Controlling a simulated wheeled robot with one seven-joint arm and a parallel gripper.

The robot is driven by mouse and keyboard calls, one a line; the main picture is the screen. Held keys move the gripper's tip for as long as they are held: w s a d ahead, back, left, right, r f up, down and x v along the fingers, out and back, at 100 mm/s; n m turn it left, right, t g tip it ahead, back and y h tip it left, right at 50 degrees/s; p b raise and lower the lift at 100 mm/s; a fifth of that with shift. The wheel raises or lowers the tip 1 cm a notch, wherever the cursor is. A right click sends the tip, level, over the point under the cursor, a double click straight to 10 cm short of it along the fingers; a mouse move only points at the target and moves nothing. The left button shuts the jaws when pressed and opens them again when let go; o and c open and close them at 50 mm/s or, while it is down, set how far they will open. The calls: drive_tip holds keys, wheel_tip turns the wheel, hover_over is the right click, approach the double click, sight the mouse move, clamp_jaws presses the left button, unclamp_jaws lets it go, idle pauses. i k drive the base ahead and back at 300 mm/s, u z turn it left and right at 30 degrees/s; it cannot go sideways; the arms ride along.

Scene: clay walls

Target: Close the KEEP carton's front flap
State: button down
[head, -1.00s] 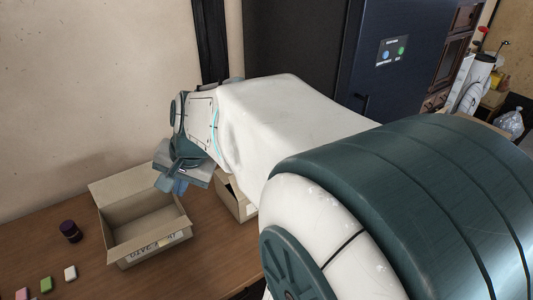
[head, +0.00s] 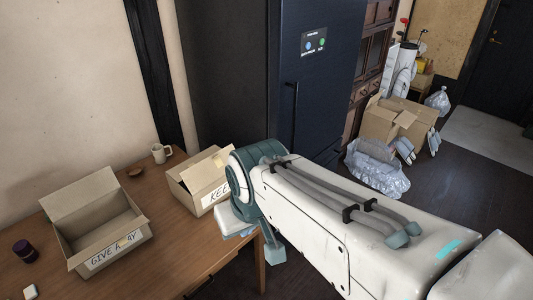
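The KEEP carton (head: 188,196) is a brown cardboard box on the wooden table. The start of its white KEEP label shows on the front, and my arm covers the label's right end. Cardboard flaps show at its top, one tilted up at the back right. I cannot tell how the front flap lies. My gripper (head: 235,221) is in front of the carton's right side, low by the table's edge. It is partly hidden by my wrist, and I cannot see whether its fingers are open or touch the carton.
The open GIVE AWAY carton (head: 70,249) stands to the left, its back flap raised. A mug (head: 161,153) and a small brown bowl (head: 136,171) are behind. A dark jar (head: 24,249) and a white block (head: 30,294) lie far left.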

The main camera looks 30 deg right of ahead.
sight(200, 175)
drive_tip(key=z, duration=0.7)
drive_tip(key=i, duration=1.05)
drive_tip(key=u, duration=0.7)
